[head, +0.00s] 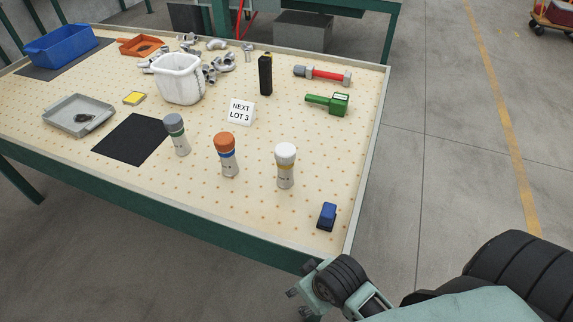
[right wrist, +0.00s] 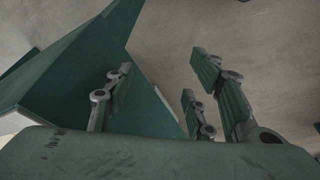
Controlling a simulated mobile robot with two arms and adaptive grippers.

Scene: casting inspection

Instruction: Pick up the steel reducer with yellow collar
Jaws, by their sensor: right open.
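The steel reducer with yellow collar (head: 285,174) stands upright on the perforated table, toward its front right. It has a white cap and a yellow band under it. My right gripper (head: 303,278) is open and empty, just off the table's front edge near the right corner, well apart from the reducer. In the right wrist view its spread fingers (right wrist: 160,95) have nothing between them; the reducer does not show there. My left gripper is not in view.
Beside it stand an orange-capped reducer (head: 227,160) with a blue band and a grey-capped one (head: 178,138). A blue block (head: 327,215) lies near the front right corner.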

